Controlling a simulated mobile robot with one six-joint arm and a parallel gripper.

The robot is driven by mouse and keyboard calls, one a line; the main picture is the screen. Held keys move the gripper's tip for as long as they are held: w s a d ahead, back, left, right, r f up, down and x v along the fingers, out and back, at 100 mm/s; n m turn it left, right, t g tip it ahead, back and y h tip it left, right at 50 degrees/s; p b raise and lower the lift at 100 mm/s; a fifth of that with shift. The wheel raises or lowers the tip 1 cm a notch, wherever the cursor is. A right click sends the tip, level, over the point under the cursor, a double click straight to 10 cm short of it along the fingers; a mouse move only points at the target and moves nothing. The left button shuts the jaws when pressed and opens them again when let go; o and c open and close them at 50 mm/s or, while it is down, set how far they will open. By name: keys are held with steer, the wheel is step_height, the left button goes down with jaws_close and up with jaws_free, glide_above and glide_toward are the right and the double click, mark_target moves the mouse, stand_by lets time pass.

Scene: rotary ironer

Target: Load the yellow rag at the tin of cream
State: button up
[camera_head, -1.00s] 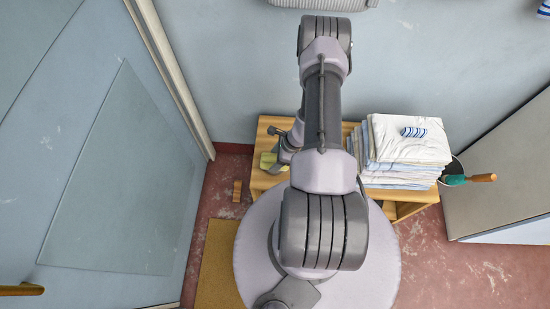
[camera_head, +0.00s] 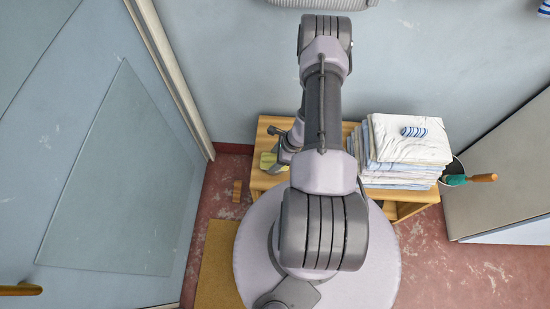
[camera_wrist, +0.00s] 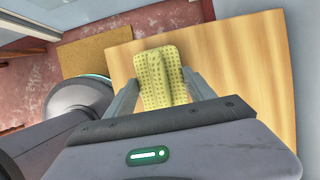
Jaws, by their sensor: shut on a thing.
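The yellow rag (camera_wrist: 158,75) shows in the wrist view between the two fingers of my gripper (camera_wrist: 158,95), with a raised fold along its middle. My gripper is shut on it, over the wooden bench top (camera_wrist: 235,60). In the head view the rag (camera_head: 267,161) is a small yellow patch at the left end of the bench (camera_head: 265,186), partly covered by my gripper (camera_head: 278,160). I cannot tell whether the rag touches the wood. I do not make out the tin of cream in either view.
A stack of folded white and blue linen (camera_head: 405,150) stands on the bench's right half, with a small striped roll (camera_head: 414,132) on top. A brown mat (camera_head: 218,265) lies on the red floor.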

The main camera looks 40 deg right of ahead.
mark_target(275, 158)
steer(key=shift+r+p, duration=2.25)
steer(key=shift+r, duration=1.35)
steer(key=shift+f, duration=0.1)
